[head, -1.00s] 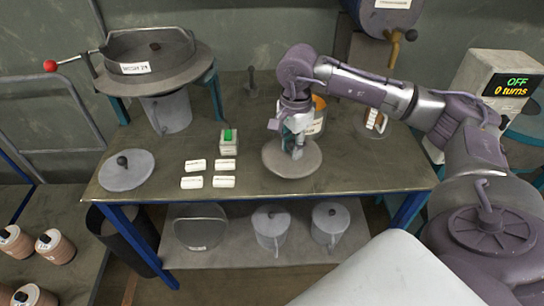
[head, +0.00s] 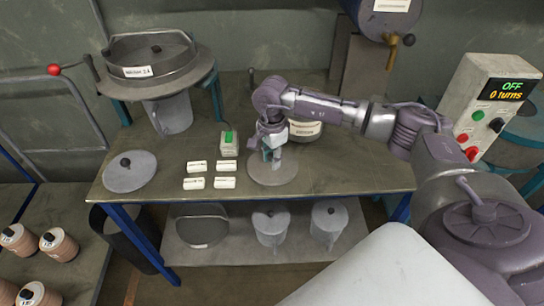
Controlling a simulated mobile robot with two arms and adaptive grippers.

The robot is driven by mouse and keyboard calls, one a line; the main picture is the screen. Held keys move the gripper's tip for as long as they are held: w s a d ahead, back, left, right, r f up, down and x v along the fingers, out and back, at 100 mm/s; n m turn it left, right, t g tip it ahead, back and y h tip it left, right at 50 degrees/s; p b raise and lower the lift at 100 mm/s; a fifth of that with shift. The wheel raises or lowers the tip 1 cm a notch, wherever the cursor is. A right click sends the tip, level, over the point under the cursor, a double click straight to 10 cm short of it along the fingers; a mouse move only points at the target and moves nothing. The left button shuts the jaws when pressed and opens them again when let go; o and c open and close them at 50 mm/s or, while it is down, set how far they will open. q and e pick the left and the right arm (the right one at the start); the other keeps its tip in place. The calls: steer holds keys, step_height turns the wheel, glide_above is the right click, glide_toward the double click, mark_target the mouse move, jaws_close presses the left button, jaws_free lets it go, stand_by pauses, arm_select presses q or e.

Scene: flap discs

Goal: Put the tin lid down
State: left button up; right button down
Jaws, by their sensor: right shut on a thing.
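My right gripper (head: 271,152) points down and is shut on the knob of a round grey tin lid (head: 272,174). The lid is flat and level at the middle of the bench, at or just above its top; I cannot tell whether it touches. The fingers hide the knob. A tin with a label (head: 306,131) stands just behind and right of the lid, partly hidden by my right arm. A second grey lid with a dark knob (head: 130,172) lies at the bench's left end. My left gripper is not in view.
Several white labelled blocks (head: 195,166) lie left of the held lid, near a small box with a green top (head: 229,141). A round sieve-like pan (head: 150,57) stands back left. A control box reading OFF (head: 490,105) is at right. The bench (head: 340,176) is clear right of the lid.

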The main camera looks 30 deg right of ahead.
steer(key=shift+f, duration=0.15)
steer(key=c, duration=0.9)
jaws_free()
steer(key=shift+r, duration=0.35)
step_height(320, 180, up, 12)
steer(key=shift+f+b, duration=0.15)
steer(key=shift+b, duration=0.95)
